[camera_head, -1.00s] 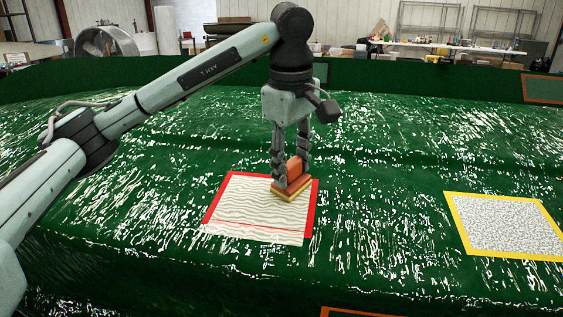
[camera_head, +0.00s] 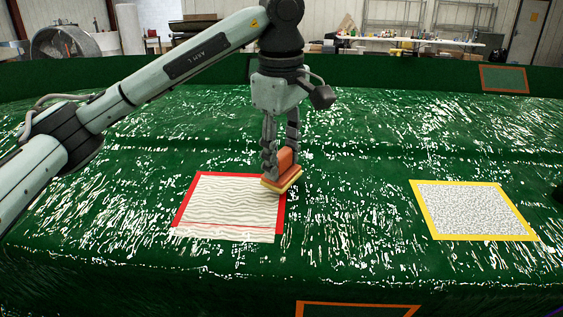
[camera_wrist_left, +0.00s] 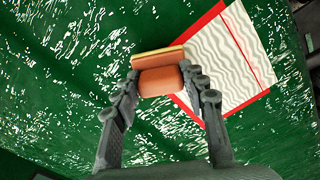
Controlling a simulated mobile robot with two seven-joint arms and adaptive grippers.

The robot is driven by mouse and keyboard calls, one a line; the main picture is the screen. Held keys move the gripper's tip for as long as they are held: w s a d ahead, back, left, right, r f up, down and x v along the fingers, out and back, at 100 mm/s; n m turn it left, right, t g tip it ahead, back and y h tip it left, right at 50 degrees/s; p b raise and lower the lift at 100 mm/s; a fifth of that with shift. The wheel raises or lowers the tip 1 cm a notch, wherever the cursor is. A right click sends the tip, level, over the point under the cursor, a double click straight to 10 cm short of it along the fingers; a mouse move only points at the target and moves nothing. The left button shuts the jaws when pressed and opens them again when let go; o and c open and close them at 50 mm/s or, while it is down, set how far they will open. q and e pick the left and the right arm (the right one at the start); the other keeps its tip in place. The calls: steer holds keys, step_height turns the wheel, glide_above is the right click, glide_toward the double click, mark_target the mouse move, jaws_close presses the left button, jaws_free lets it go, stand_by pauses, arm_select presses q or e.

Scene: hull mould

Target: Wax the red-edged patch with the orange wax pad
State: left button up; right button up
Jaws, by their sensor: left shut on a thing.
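The red-edged patch (camera_head: 232,205) lies on the green hull surface left of centre. It is cream with dark wavy lines, and a thin red line crosses its lower part. My left gripper (camera_head: 281,160) is shut on the orange wax pad (camera_head: 287,158), which has a yellowish base. The pad is at the patch's far right corner, overlapping the red edge in the head view. In the left wrist view the pad (camera_wrist_left: 160,75) is beside a corner of the patch (camera_wrist_left: 232,55). I cannot tell whether its base touches the surface. My right gripper is not in view.
A yellow-edged speckled patch (camera_head: 475,209) lies to the right. An orange-edged patch (camera_head: 357,309) is at the near edge, and another (camera_head: 504,79) is on the far wall of the mould. The glossy green surface between them is clear.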

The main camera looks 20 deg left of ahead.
arm_select(q)
steer(key=shift+s+d+r, duration=0.1)
steer(key=shift+s+r, duration=0.1)
steer(key=shift+r, duration=1.15)
steer(key=shift+s+r, duration=0.2)
steer(key=shift+r, duration=1.15)
